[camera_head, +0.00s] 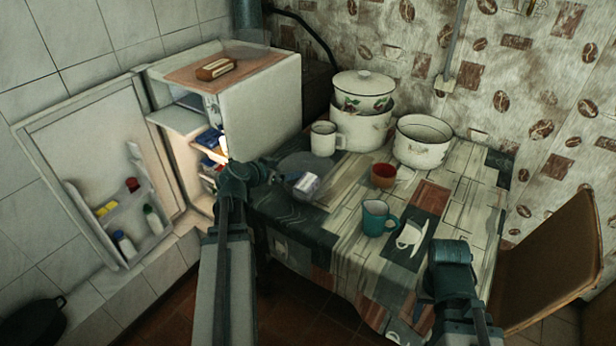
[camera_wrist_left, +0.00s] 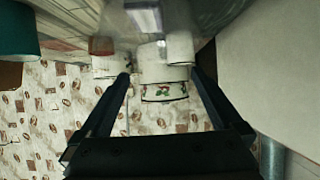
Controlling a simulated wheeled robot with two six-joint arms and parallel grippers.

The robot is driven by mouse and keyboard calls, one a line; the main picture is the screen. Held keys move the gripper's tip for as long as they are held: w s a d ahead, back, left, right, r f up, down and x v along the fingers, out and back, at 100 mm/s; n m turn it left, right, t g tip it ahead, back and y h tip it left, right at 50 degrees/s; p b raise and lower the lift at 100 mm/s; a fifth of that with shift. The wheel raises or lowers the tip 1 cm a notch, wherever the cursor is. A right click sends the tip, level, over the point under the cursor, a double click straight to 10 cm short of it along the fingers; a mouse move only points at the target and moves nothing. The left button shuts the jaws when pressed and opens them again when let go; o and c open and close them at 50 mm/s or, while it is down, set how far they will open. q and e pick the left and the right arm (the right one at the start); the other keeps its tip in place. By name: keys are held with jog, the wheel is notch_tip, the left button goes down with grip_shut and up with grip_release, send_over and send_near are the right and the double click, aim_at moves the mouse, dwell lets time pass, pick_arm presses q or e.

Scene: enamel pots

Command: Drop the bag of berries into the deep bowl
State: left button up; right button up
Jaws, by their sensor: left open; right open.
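A small whitish package with a purple tint (camera_head: 306,184), perhaps the bag of berries, lies at the table's left side by a dark round plate (camera_head: 293,163). It seems to show as a pale block at the top of the left wrist view (camera_wrist_left: 145,17). A large open white enamel pot (camera_head: 422,140) and a small red-brown bowl (camera_head: 383,175) stand on the table; I cannot tell which is the deep bowl. My left gripper (camera_head: 275,175) is just left of the package, its fingers (camera_wrist_left: 161,76) apart and empty. My right gripper (camera_head: 452,252) is open over the table's front right.
A lidded pot (camera_head: 363,92) stands on another pot, with a white mug (camera_head: 323,139) beside it. A teal mug (camera_head: 376,218) stands mid-table. The open fridge (camera_head: 262,105) is at left, bread (camera_head: 216,68) on top. A chair (camera_head: 555,255) is at right.

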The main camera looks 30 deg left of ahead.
pick_arm(q)
jog(key=shift+p+v, duration=0.75)
jog(key=shift+v, duration=1.55)
jog(key=d+f+m+g+h+p, duration=0.1)
jog(key=d+f+g+h, duration=0.15)
jog(key=d, duration=0.85)
jog(key=d+f+m+g+h+p, duration=0.1)
jog(key=d+f+g, duration=0.15)
jog(key=d, duration=0.75)
jog(key=s+d+f+g+y+p, duration=0.1)
jog(key=s+d+g+y+p, duration=0.2)
jog(key=s+d, duration=1.1)
jog(key=d+g+y, duration=0.2)
jog(key=d+g, duration=0.1)
jog(key=g, duration=0.1)
jog(key=shift+f+m+g+y, duration=0.2)
jog(key=shift+m+g+y, duration=0.1)
jog(key=shift+m+y, duration=0.1)
jog(key=shift+f, duration=0.1)
